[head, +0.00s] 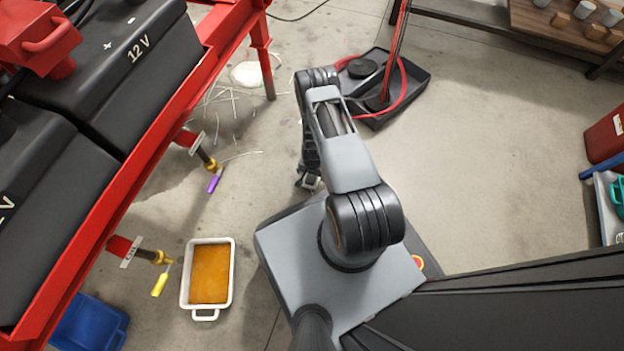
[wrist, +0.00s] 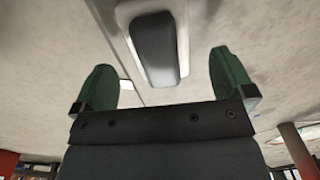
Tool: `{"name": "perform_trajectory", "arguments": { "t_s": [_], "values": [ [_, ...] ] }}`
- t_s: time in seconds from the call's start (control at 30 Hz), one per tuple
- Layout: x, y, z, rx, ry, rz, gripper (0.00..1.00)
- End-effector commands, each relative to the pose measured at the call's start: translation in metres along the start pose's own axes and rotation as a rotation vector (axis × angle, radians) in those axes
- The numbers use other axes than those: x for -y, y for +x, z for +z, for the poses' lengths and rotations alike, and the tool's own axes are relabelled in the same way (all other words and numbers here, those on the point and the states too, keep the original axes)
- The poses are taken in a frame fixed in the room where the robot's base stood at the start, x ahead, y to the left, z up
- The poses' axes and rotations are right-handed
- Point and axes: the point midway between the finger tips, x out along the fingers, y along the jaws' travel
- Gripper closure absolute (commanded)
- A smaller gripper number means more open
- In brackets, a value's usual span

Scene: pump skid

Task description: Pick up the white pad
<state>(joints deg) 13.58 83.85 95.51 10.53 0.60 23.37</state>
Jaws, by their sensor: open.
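A white, roundish flat thing (head: 245,74), which looks like the white pad, lies on the floor by the red frame's leg at the upper left. Thin white strands (head: 215,98) are scattered beside and below it. My gripper (head: 308,182) hangs folded close to my base in the head view, well apart from the pad. In the wrist view my gripper (wrist: 164,78) shows two green fingertips spread wide, with nothing held between them. I cannot make out the pad in the wrist view.
A red frame (head: 150,120) carries black 12 V batteries (head: 120,60). Valves with a purple handle (head: 215,182) and a yellow handle (head: 160,283) stick out below. A white pan of orange liquid (head: 233,262) and a black tray (head: 415,98) stand nearby.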

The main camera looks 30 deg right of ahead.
Motion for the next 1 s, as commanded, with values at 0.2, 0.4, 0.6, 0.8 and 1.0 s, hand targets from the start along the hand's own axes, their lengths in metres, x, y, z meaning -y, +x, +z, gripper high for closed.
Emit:
{"name": "perform_trajectory", "arguments": {
  "t_s": [0.2,0.4,0.6,0.8,1.0],
  "values": [
    [-0.001,0.024,0.000,0.000,-0.001,-0.001,0.00],
    [-0.001,0.026,0.000,0.000,-0.001,-0.001,0.00],
    [-0.001,0.026,0.000,0.000,-0.001,-0.001,0.07],
    [-0.001,0.026,0.000,0.000,-0.001,-0.001,0.26],
    [-0.001,0.026,0.000,0.000,0.000,-0.001,0.45]
  ]
}}
